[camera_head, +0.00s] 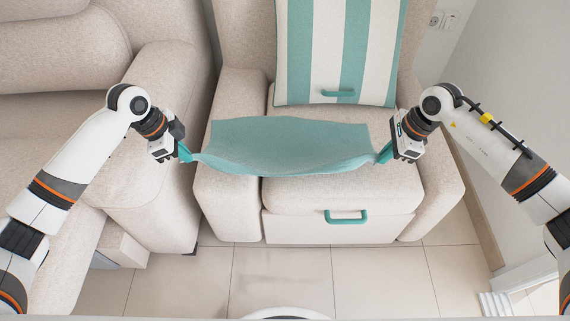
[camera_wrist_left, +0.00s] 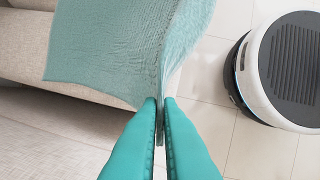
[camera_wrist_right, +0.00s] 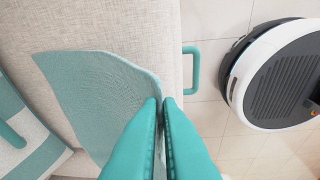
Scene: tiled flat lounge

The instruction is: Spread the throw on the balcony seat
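The throw (camera_head: 285,145) is a teal cloth stretched between my two grippers above the seat. It sags a little in the middle. My left gripper (camera_head: 187,154) is shut on its left near corner; the throw also shows in the left wrist view (camera_wrist_left: 125,45). My right gripper (camera_head: 383,155) is shut on its right near corner, and the throw shows in the right wrist view (camera_wrist_right: 100,95). The balcony seat (camera_head: 340,194) is a beige armchair under the throw. Its cushion is partly hidden by the cloth.
A teal-and-white striped cushion (camera_head: 340,50) with a teal handle leans on the seat's back. A teal handle (camera_head: 346,217) is on the seat's front. A beige sofa (camera_head: 60,50) stands at left, a white wall (camera_head: 510,80) at right. Tiled floor (camera_head: 280,275) lies in front.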

